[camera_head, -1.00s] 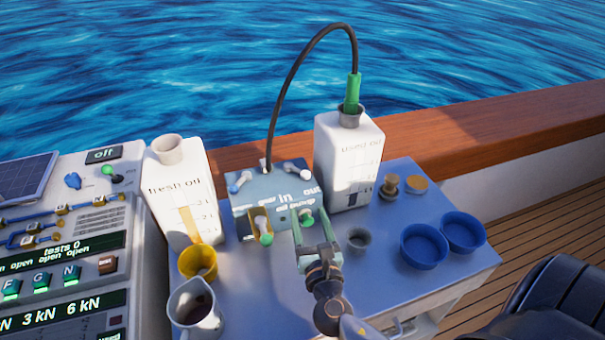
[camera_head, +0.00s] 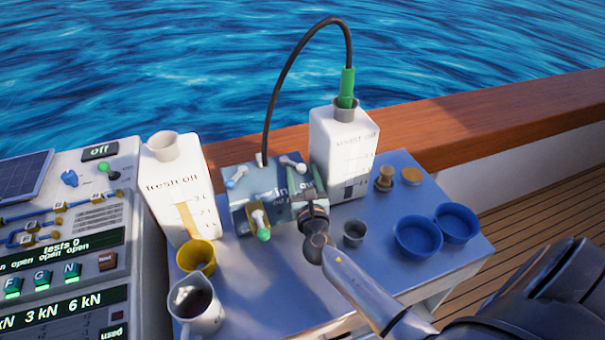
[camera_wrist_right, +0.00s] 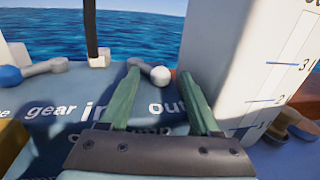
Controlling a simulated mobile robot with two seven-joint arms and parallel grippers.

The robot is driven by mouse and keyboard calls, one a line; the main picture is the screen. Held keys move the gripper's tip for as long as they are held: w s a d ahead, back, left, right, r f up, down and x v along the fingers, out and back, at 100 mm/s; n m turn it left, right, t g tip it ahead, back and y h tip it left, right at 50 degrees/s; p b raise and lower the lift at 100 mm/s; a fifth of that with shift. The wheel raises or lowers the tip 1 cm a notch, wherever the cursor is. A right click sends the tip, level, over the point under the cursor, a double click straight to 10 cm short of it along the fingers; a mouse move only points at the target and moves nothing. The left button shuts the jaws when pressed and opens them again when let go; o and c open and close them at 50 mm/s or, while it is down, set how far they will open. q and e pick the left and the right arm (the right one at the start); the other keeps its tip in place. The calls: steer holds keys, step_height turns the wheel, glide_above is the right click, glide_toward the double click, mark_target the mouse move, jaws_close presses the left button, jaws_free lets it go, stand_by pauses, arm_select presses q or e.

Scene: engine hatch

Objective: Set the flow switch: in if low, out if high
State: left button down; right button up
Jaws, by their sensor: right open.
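The blue pump box (camera_head: 240,215) stands on the table, with "gear", "in" and "out" lettering on its top. The flow switch lever (camera_head: 293,163) is at the box's back right; its white knob (camera_wrist_right: 160,76) points toward the "out" side in the right wrist view. My right gripper (camera_head: 309,190) is over the box's right part; its green fingers (camera_wrist_right: 158,84) are open, one on each side of the knob in that view. Contact cannot be told. A second lever with a blue knob (camera_wrist_right: 10,76) is at the left. My left gripper is not in view.
The used oil container (camera_head: 344,150), with a hose in its top, stands close to the right of the box. The fresh oil container (camera_head: 172,190) is at the left. A yellow cup (camera_head: 196,258), a jug (camera_head: 196,306) and blue bowls (camera_head: 418,238) stand on the table.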

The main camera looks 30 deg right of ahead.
jaws_close()
stand_by(0.6)
steer(key=shift+d, duration=0.1)
